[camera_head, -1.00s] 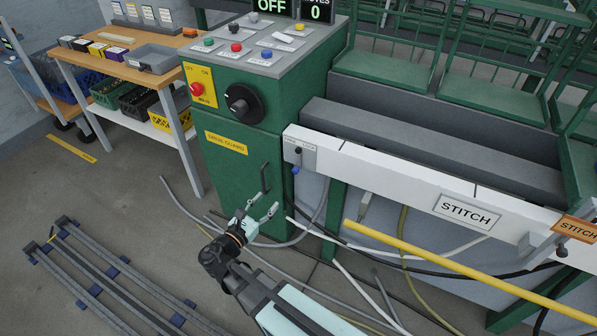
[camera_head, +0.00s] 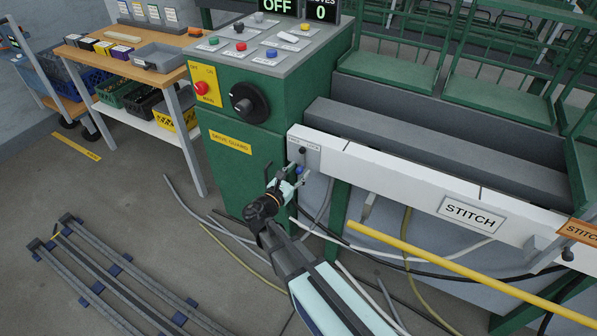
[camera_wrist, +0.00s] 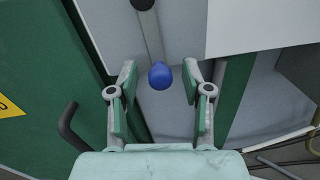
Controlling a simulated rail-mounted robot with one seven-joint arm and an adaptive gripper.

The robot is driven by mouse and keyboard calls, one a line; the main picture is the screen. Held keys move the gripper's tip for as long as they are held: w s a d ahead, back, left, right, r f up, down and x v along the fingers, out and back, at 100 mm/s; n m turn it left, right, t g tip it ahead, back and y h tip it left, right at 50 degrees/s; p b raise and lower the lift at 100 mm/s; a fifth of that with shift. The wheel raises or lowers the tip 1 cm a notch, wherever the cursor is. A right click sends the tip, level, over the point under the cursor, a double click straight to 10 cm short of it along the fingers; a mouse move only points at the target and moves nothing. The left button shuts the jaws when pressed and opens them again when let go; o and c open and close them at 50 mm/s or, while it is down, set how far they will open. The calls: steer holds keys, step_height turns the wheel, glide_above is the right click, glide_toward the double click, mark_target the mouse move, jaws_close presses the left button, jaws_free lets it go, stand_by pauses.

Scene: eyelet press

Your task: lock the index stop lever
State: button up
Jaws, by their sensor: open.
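The index stop lever is a small grey bar with a blue ball knob, hanging downward from a dark pivot on the left end of the white rail. In the wrist view its bar (camera_wrist: 151,38) runs down to the blue knob (camera_wrist: 160,76). In the head view the knob (camera_head: 299,171) shows small beside my gripper. My gripper (camera_head: 287,178) is open in front of the lever. In the wrist view its fingers (camera_wrist: 160,88) stand on either side of the knob, with gaps on both sides. The lettering on the lever's plate (camera_head: 304,152) is too small to read surely.
A green cabinet (camera_head: 232,170) with a dark door handle (camera_wrist: 70,128) stands left of the lever. The white rail (camera_head: 390,180) runs right, with a STITCH sign (camera_head: 470,214). A yellow bar (camera_head: 450,268) crosses at lower right. Cables lie on the floor below.

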mark_target(313, 165)
steer(key=shift+w+d, duration=0.15)
steer(key=shift+w, duration=0.15)
jaws_close()
steer(key=n+p, duration=0.1)
steer(key=d+r+n+p, duration=0.1)
steer(key=p, duration=0.1)
steer(key=shift+s+d, duration=0.15)
steer(key=shift+s, duration=0.2)
steer(key=shift+s+d+r+n+p, duration=0.15)
steer(key=shift+d+n+p, duration=0.3)
steer(key=shift+n+p, duration=0.75)
steer(key=shift+s+d+n+p, duration=0.2)
steer(key=shift+d+n+p, duration=0.1)
steer(key=shift+n+p, duration=0.35)
jaws_free()
